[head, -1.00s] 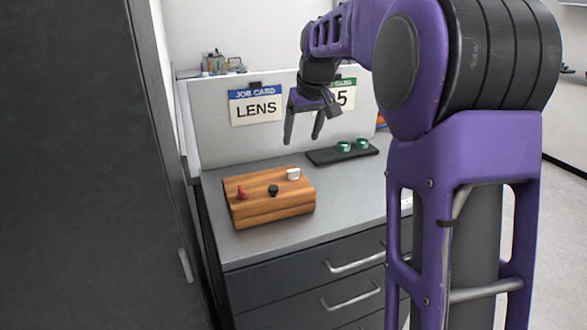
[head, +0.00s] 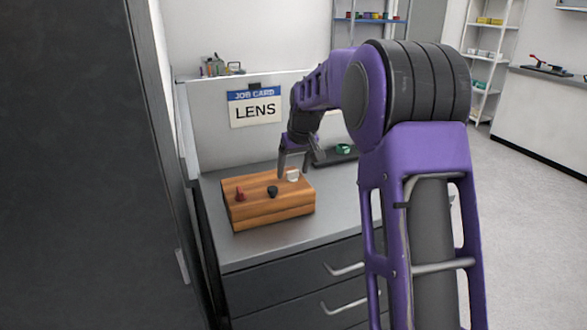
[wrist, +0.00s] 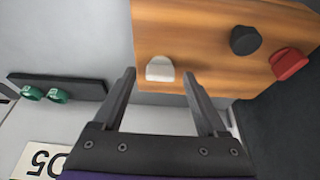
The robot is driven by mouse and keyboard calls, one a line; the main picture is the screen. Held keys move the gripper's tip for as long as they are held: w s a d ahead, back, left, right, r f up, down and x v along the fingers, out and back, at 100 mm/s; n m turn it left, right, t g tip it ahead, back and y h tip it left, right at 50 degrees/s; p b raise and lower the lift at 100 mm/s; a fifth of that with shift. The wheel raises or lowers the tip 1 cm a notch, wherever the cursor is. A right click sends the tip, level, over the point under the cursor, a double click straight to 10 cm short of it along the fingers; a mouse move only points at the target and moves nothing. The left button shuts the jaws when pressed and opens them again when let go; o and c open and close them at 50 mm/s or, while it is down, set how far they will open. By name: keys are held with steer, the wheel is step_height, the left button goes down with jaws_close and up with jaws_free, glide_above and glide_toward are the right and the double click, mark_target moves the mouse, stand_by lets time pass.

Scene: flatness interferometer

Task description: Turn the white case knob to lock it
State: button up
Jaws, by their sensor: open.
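The white case knob (head: 293,175) sits on top of a wooden case (head: 262,213) at its far right corner. In the wrist view the white knob (wrist: 160,69) shows between and just beyond the fingertips. My gripper (head: 292,172) is open and empty, right above that end of the case. In the wrist view its two fingers (wrist: 158,74) stand wide apart, with the knob nearer the left finger. The knob does not look touched. A black knob (head: 272,191) and a red knob (head: 240,194) are on the same case top.
The case stands on a grey counter (head: 240,246) with drawers below. Green rings (wrist: 45,94) lie on a dark tray (wrist: 75,88) behind and right. A LENS job card (head: 255,108) hangs on the back panel. A dark tall cabinet (head: 70,170) stands close on the left.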

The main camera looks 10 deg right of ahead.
jaws_close()
steer(key=shift+m, duration=0.3)
steer(key=m, duration=0.1)
steer(key=m+h+p, duration=0.1)
steer(key=m, duration=0.1)
steer(key=shift+a+r+h+p, duration=0.1)
steer(key=shift+a+h+p, duration=0.15)
steer(key=shift+h+p, duration=0.05)
steer(key=m, duration=0.2)
steer(key=m+h+p, duration=0.1)
steer(key=m, duration=0.2)
steer(key=shift+g+h+p, duration=0.3)
steer(key=m+p, duration=0.1)
steer(key=m, duration=0.1)
steer(key=m+g+h+p, duration=0.1)
steer(key=m+p, duration=0.1)
steer(key=m, duration=0.1)
steer(key=shift+w+a+g+h, duration=0.1)
steer(key=shift+w+g+h, duration=0.1)
steer(key=shift+g+h, duration=0.1)
steer(key=shift+m+g+p, duration=0.7)
steer(key=shift+m+p, duration=0.3)
steer(key=shift+m, duration=0.9)
